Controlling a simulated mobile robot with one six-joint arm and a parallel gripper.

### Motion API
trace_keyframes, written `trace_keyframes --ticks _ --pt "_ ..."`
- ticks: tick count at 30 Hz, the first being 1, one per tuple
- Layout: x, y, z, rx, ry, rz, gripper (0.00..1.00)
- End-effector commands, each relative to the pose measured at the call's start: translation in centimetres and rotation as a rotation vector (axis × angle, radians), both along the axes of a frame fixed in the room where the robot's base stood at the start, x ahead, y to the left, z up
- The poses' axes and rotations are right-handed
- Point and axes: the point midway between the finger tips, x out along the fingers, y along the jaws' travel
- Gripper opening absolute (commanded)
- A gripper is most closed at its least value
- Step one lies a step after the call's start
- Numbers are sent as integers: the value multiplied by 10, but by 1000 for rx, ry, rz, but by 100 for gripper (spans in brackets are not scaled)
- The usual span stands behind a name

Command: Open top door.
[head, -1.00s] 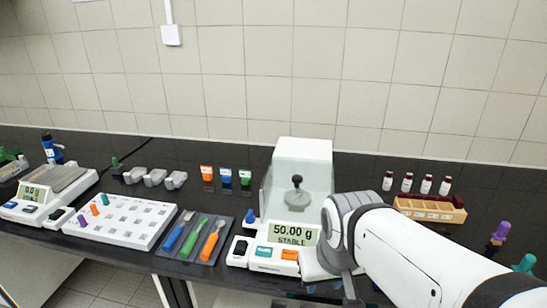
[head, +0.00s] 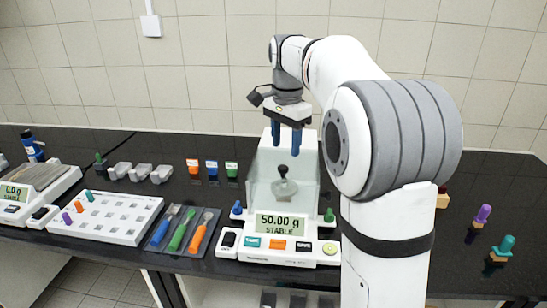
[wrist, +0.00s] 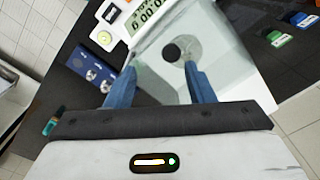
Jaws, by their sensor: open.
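The analytical balance (head: 276,247) stands on the black bench, and its display reads 50.00 g STABLE. Its glass draft shield (head: 262,185) rises behind the display, and a grey weight with a black knob (head: 283,188) stands inside. The weight's knob also shows in the wrist view (wrist: 172,52). My gripper (head: 286,152) is over the top of the shield, fingers pointing down, open and empty. In the wrist view its blue fingers (wrist: 160,88) stand apart over the glass. I cannot tell the top door's edges or handle clearly, nor whether the fingers touch it.
Several grey blocks and three coloured bins (head: 212,168) stand left of the balance. A tool tray (head: 166,228), a white rack (head: 118,234) and another balance lie further left. My arm hides the bench right of the balance.

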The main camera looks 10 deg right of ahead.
Motion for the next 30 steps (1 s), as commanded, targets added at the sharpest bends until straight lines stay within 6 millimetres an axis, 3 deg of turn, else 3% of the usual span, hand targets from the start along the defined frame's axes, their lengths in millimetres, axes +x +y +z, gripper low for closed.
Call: trace_keyframes --ticks 1,6,21,30 --pt "10 0 0 1 7 -34 49" --pt "22 0 -2 1 21 -95 49" --pt "22 1 -69 1 21 -97 49" --pt "22 1 -76 2 19 -96 49"
